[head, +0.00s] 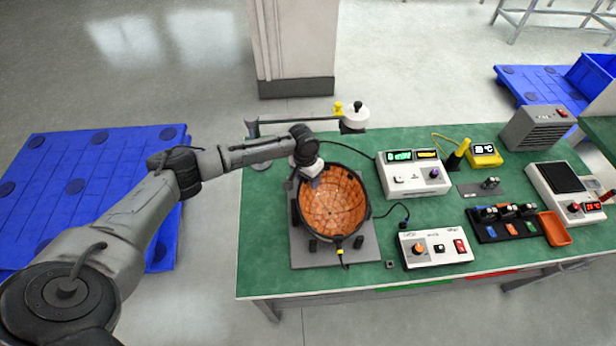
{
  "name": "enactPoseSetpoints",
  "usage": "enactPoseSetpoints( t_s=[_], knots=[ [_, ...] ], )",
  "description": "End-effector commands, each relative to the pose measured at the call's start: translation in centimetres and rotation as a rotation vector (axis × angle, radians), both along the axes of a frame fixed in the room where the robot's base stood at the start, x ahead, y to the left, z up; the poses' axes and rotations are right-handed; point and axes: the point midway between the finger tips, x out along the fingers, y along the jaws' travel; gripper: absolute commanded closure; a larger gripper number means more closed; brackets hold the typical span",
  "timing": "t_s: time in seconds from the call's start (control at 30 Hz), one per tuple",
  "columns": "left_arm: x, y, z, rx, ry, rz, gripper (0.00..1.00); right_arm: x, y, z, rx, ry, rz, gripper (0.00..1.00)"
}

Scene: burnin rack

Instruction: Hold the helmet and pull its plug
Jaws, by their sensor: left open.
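The helmet (333,208) looks like an open bowl with a dark rim and an orange-brown, tiled inside. It sits on a grey plate (362,255) on the green table. A small dark connector with a yellow part (341,254) sits at the helmet's front rim. A dark cable end (405,223) lies right of the helmet, behind a white switch box; I cannot tell which of these is the plug. My left gripper (312,180) is open at the helmet's far left rim. Its fingertips are small, so contact is unclear. My right gripper is out of view.
A white meter box (414,175) and a white switch box (435,247) stand right of the helmet. A lamp-like arm (352,117) reaches over the far edge. A black tray (505,223) and orange bin (554,229) are farther right. The table's front left is clear.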

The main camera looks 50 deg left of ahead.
Motion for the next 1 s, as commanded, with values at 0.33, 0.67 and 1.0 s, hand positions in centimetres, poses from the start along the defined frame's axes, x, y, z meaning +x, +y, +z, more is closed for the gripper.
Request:
enactPoseSetpoints(
  t_s=[0.33, 0.67, 1.0],
  knots=[
    [0.00, -0.03, 0.02, 0.000, 0.000, 0.000, 0.78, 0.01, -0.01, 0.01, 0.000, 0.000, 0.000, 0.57],
    [0.00, -0.01, 0.02, 0.000, 0.000, 0.000, 1.00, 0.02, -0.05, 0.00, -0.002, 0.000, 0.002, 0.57],
    [-0.01, 0.03, -0.02, 0.002, 0.000, 0.000, 1.00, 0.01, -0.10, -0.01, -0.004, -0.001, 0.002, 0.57]
  ],
)
